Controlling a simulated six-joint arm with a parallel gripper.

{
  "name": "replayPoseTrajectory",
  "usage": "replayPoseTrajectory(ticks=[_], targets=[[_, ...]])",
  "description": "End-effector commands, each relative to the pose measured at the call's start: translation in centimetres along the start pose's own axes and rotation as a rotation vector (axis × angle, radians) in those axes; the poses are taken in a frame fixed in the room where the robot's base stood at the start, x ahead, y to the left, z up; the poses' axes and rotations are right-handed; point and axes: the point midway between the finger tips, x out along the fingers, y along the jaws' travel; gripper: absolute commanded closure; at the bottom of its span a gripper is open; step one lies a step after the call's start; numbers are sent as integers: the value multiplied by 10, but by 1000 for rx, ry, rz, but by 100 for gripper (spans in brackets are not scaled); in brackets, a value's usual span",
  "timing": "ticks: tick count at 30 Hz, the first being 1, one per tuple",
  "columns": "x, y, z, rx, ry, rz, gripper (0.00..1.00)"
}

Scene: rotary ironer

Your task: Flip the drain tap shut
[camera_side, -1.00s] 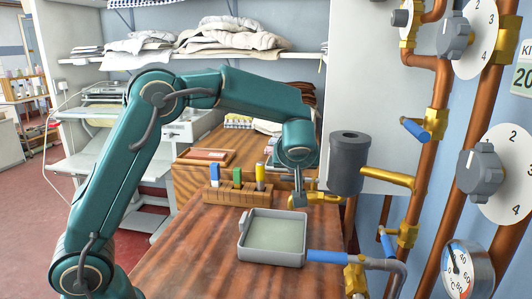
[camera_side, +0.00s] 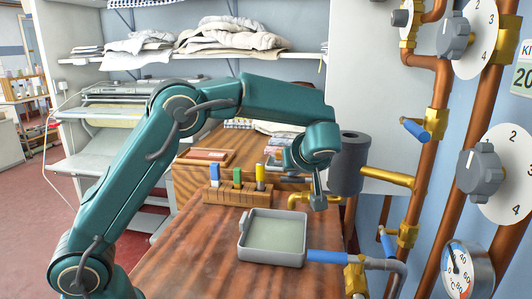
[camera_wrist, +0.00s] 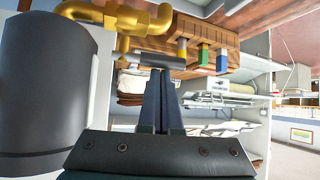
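A brass spout pipe (camera_wrist: 120,18) comes from below the grey cylinder (camera_side: 347,163), above the back of the tray. A short grey bar (camera_wrist: 157,61) beside the brass looks like the drain tap's handle; it lies level in the wrist view. In the side view the brass (camera_side: 297,201) is partly hidden by my gripper (camera_side: 319,204), which points down in front of it. In the wrist view my gripper's slim dark fingers (camera_wrist: 160,76) are together, tips right at the grey bar. I cannot tell whether they touch it. Nothing is held.
A grey tray (camera_side: 243,250) sits on the wooden table. A wooden block (camera_side: 236,196) holds blue, green and yellow pieces behind it. A blue lever (camera_side: 327,256) is right of the tray. Copper pipes, more blue handles and dials crowd the right wall. The front table is clear.

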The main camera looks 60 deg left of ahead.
Motion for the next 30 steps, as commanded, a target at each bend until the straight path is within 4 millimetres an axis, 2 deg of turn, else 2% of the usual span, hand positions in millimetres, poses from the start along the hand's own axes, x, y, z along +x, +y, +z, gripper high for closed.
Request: replayPoseTrajectory(ticks=[30], targets=[[-7, 2, 7, 2, -4, 1, 100]])
